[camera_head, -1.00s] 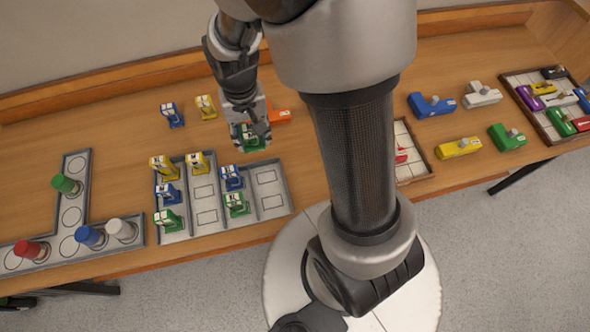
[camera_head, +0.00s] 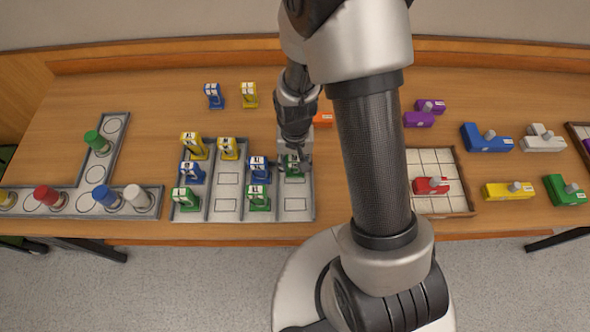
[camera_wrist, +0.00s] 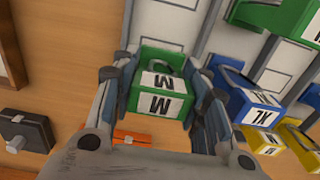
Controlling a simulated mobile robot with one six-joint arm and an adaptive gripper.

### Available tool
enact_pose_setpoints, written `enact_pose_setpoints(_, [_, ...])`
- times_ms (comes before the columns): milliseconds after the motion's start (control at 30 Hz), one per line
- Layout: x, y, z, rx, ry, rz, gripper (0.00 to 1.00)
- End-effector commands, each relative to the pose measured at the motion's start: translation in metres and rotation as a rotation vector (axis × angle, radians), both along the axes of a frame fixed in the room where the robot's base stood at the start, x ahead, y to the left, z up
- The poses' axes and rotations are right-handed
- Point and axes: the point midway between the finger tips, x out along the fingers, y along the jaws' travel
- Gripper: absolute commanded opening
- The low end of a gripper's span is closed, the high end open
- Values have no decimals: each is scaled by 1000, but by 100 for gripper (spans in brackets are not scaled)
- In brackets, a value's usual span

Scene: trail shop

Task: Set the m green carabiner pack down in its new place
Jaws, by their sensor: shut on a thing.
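The green M carabiner pack (camera_head: 293,168) is in my gripper (camera_head: 296,156), above or in the rightmost lane of the grey tray (camera_head: 243,216). In the wrist view the pack (camera_wrist: 160,92) sits upright between both fingers of my gripper (camera_wrist: 165,98), its white M labels showing. I cannot tell whether its base touches the tray. The lane to its left holds a blue pack (camera_head: 259,169) and, in front, another green pack (camera_head: 259,197). The front of the rightmost lane is empty.
Yellow packs (camera_head: 194,145) (camera_head: 228,148), a blue pack (camera_head: 192,172) and a green pack (camera_head: 185,199) stand in the tray's left lanes. Behind the tray are loose blue (camera_head: 214,96) and yellow (camera_head: 249,95) packs. An orange object (camera_head: 323,119) lies behind my gripper.

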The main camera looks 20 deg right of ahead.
Motion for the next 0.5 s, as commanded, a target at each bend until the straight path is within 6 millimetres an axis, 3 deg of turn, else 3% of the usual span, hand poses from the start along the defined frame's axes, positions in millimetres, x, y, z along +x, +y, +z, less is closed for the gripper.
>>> enact_pose_setpoints(200, [-1, 0, -34, 0, 3, 0, 14])
enact_pose_setpoints(500, [0, 0, -35, 0, 1, 0, 14])
